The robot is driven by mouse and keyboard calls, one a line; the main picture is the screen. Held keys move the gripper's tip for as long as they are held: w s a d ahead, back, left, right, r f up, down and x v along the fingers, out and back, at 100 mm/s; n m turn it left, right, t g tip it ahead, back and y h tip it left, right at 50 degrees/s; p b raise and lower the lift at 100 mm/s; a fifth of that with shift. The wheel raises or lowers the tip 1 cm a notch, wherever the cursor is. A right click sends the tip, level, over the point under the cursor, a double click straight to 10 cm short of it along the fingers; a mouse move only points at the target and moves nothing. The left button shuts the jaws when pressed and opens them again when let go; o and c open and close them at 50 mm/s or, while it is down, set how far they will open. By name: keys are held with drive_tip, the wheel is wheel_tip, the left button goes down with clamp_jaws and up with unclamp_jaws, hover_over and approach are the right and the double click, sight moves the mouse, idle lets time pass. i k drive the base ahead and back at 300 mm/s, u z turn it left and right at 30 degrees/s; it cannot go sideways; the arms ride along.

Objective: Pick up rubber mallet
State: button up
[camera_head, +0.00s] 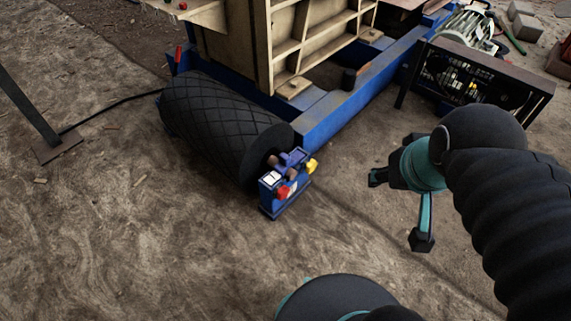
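My gripper (399,209) is at the right of the head view, above the dirt ground. Its two dark fingertips are spread wide apart with nothing visible between them, so it is open and empty. I cannot pick out a rubber mallet with certainty. A small black cylindrical object (349,79) stands on the blue frame, up and left of my gripper and apart from it. It could be a mallet head, but it is too small to tell, and no clear handle shows.
A black diamond-patterned roller (218,127) lies left of the blue frame (352,101). A blue device (285,184) with red and yellow parts is at its near end. A dark panel (479,77) stands upper right. A post (25,108) stands left. The foreground dirt is mostly clear.

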sight(350, 76)
drive_tip(key=z, duration=0.15)
drive_tip(key=i, duration=0.4)
drive_tip(key=z, duration=0.6)
drive_tip(key=i, duration=1.25)
drive_tip(key=u, duration=0.45)
drive_tip(key=i, duration=0.85)
drive_tip(key=u, duration=0.55)
